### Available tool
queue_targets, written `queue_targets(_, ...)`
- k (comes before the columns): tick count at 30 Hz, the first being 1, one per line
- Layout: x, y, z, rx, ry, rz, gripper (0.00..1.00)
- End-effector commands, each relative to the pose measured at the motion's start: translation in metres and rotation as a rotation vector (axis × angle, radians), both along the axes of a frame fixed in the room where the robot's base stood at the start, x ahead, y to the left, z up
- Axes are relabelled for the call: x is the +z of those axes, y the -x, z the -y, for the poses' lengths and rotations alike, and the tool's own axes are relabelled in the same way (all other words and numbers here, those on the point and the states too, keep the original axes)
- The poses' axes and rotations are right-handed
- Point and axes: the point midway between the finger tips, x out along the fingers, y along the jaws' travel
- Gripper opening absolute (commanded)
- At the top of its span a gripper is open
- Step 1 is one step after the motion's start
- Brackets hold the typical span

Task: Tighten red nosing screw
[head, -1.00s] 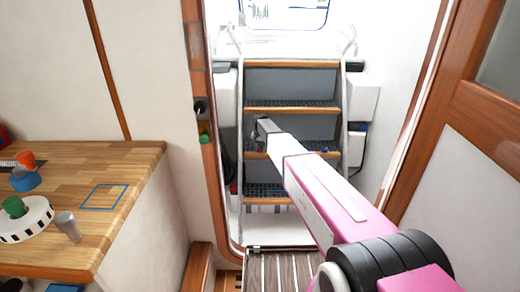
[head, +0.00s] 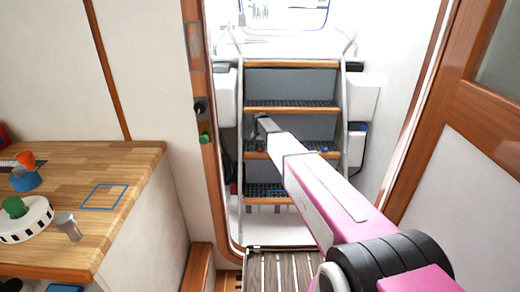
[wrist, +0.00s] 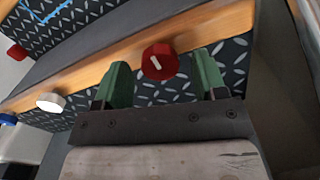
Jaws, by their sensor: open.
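The red nosing screw (wrist: 158,62) shows in the wrist view as a red knob with a white line on its face. It sits on the wooden nosing (wrist: 205,27) of a stair tread. My gripper (wrist: 164,72) is open, with its green fingers on either side of the red knob. Whether the fingers touch it I cannot tell. In the head view my arm reaches to the stairs (head: 290,106), and the red knob and fingertips cannot be made out there.
A white knob (wrist: 50,102) sits further left on the same nosing, with a blue knob (wrist: 8,118) beyond. Another red knob (wrist: 16,52) is at upper left. A wooden workbench (head: 110,165) stands left of the doorway. The door frame (head: 212,150) borders my arm's passage.

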Motion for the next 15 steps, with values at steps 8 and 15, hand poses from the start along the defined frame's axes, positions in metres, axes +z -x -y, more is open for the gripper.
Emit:
queue_targets(8,0.048,0.001,0.000,0.000,0.000,0.002,0.65)
queue_targets(15,0.087,0.000,0.000,0.000,0.000,0.002,0.65)
